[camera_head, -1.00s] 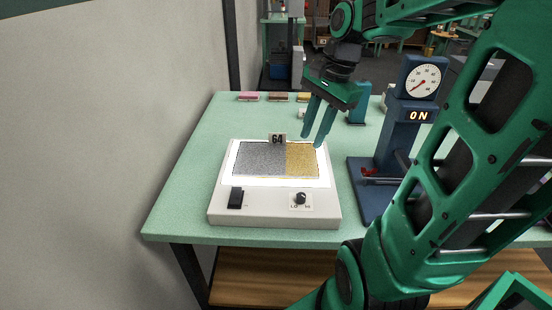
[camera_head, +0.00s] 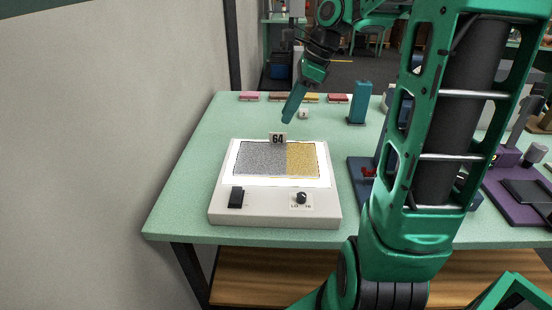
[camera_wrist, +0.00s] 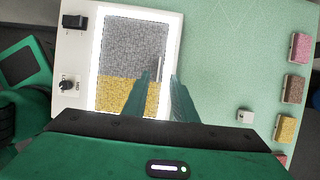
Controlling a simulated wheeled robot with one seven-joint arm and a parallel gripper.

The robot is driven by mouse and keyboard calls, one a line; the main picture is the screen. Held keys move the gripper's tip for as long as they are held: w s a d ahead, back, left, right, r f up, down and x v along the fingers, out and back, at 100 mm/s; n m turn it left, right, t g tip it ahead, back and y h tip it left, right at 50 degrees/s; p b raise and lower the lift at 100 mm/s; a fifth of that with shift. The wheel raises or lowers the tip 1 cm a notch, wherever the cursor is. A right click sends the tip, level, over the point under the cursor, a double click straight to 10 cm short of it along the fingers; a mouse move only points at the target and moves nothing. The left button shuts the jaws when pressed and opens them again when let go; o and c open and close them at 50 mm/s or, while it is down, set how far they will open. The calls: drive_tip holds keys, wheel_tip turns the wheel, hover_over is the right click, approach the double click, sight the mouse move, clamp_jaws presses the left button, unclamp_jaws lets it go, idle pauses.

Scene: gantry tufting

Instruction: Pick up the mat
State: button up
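The mat (camera_head: 262,158) is a flat rectangle, grey on the left and yellow on the right. It lies on the lit white panel of a light box (camera_head: 275,215) on the green table. A tag reading 64 (camera_head: 278,139) stands at its far edge. In the wrist view the mat (camera_wrist: 135,48) shows grey above and yellow below, its lower part partly hidden by my finger. My gripper (camera_head: 288,118) is above the table beyond the mat, apart from it.
Several coloured blocks line the table's back edge, including a pink one (camera_head: 249,96). A small white cube (camera_head: 304,114) and a blue stand (camera_head: 360,103) are near the back right. My arm hides much of a blue device. A wall borders the left; table left of the box is clear.

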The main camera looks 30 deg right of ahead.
sight(277, 153)
drive_tip(key=shift+s+x, duration=0.2)
drive_tip(key=shift+x, duration=3.5)
drive_tip(key=shift+d+f, duration=0.1)
drive_tip(key=shift+d, duration=0.05)
clamp_jaws()
